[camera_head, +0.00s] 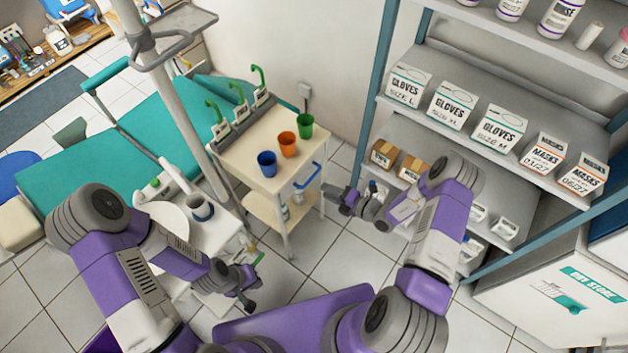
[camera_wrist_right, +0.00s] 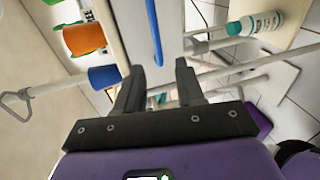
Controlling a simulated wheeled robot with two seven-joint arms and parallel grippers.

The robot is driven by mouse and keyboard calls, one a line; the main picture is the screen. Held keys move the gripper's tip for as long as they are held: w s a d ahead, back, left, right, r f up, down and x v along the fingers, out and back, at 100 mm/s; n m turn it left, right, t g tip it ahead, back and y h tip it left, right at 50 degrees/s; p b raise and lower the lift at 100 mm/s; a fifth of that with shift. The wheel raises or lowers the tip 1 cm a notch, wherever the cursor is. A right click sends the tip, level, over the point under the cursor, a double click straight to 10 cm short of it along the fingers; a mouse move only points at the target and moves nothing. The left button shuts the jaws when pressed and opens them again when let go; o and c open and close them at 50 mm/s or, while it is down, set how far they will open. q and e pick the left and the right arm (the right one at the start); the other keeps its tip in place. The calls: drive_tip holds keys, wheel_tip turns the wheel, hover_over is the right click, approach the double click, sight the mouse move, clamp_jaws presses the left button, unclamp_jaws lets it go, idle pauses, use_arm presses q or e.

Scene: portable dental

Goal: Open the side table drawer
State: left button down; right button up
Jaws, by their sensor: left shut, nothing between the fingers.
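The side table (camera_head: 249,165) is cream and white, with a drawer that appears closed and a blue bar handle (camera_head: 307,176) on its front. My right gripper (camera_head: 332,198) is open and empty, just in front of the side table and lower right of the handle. In the right wrist view its fingers (camera_wrist_right: 160,88) are spread, and the blue handle (camera_wrist_right: 154,32) lies ahead between them, apart from them. My left gripper (camera_head: 252,292) is shut and empty, low near the white cart at left.
Blue, orange and green cups (camera_head: 287,145) stand on the side table. A shelf (camera_head: 462,105) with glove and mask boxes is at right. A teal dental chair (camera_head: 110,150) and a white cart (camera_head: 215,245) are at left. Tiled floor is clear before the side table.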

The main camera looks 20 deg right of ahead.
sight(311, 180)
drive_tip(key=shift+m, duration=0.4)
drive_tip(key=x, duration=0.2)
drive_tip(key=b+x, duration=0.1)
drive_tip(key=x, duration=0.2)
drive_tip(key=w+d+x, duration=0.1)
drive_tip(key=x, duration=0.1)
drive_tip(key=shift+w+a+r+b, duration=0.1)
drive_tip(key=shift+a+r+b, duration=0.05)
drive_tip(key=shift+b, duration=0.15)
clamp_jaws()
